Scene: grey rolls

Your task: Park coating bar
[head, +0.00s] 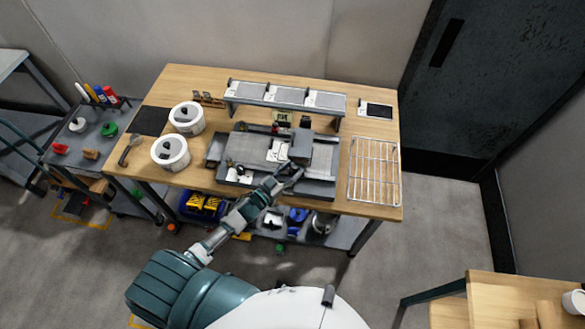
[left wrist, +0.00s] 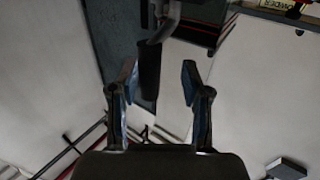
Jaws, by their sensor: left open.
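A grey flat-bed coating machine (head: 318,185) sits at the front middle of the wooden table, with a pale sheet (head: 258,152) on its bed and a grey block (head: 301,147) on its right half. My left gripper (head: 290,171) is over the front of the machine, open. In the left wrist view my left gripper (left wrist: 158,88) has its two blue-lined fingers spread. A dark cylindrical grip (left wrist: 150,68) on a bent grey rod shows between them; I cannot tell whether it touches a finger. I cannot pick out the coating bar for sure. My right gripper is not in view.
A raised rack (head: 285,97) with grey panels stands behind the machine. Two white tubs (head: 170,153) stand at left, near a black mat (head: 150,121). A wire rack (head: 374,172) lies at right, with a tablet (head: 376,109) behind it. A tool cart (head: 90,139) stands left.

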